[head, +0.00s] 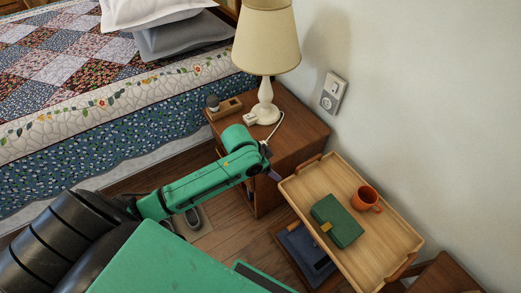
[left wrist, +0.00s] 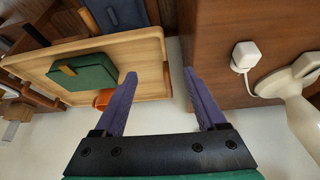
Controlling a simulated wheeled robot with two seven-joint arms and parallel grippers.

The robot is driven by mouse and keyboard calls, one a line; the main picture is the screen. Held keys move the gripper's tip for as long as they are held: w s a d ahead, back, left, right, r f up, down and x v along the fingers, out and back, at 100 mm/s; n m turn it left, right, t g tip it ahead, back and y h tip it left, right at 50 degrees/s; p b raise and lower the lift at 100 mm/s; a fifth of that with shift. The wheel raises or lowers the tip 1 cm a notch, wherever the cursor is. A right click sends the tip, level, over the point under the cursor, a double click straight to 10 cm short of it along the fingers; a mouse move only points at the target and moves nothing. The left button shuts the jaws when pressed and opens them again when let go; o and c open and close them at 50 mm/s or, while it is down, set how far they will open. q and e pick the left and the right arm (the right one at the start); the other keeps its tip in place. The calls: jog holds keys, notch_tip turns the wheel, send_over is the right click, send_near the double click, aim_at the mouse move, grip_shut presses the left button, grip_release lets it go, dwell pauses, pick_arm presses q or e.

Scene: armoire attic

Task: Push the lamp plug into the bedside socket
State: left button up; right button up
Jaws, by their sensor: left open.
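The white lamp plug (left wrist: 245,54) lies on top of the wooden nightstand beside the lamp base, with its white cord running to the lamp. It also shows in the head view (head: 249,119). The cream lamp (head: 265,92) stands upright on the nightstand. The bedside socket (head: 333,95) is on the white wall, to the right of the lamp. My left gripper (head: 271,170) is open and empty beside the nightstand's edge, near the tray. Its purple fingers are spread apart in the left wrist view (left wrist: 160,75), clear of the plug. My right gripper is not in view.
A wooden tray table (head: 292,187) stands close to the nightstand, with a green box (head: 338,221) and an orange mug (head: 366,198) on it. A small wooden holder (head: 227,107) sits on the nightstand. The quilted bed (head: 120,115) is at the left.

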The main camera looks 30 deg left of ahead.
pick_arm(q)
jog(key=w+a+r+y+b, duration=0.1)
jog(key=w+a+r, duration=0.1)
jog(key=a+r, duration=0.3)
jog(key=w+a+r, duration=0.3)
jog(key=a, duration=0.5)
jog(key=shift+n, duration=0.4)
jog(key=b+x, duration=0.1)
jog(key=x, duration=0.2)
jog(key=b+x, duration=0.1)
jog(key=x, duration=0.7)
jog(key=shift+d+f+b, duration=0.2)
jog(key=shift+d+b, duration=0.2)
jog(key=shift+d, duration=0.05)
jog(key=f, duration=0.1)
jog(key=w+f, duration=0.1)
jog(key=shift+w+d+f+g+b, duration=0.15)
jog(key=shift+d+f+g+b, duration=0.15)
jog(key=shift+f, duration=0.1)
jog(key=shift+r, duration=0.1)
jog(key=shift+c, duration=0.8)
grip_shut()
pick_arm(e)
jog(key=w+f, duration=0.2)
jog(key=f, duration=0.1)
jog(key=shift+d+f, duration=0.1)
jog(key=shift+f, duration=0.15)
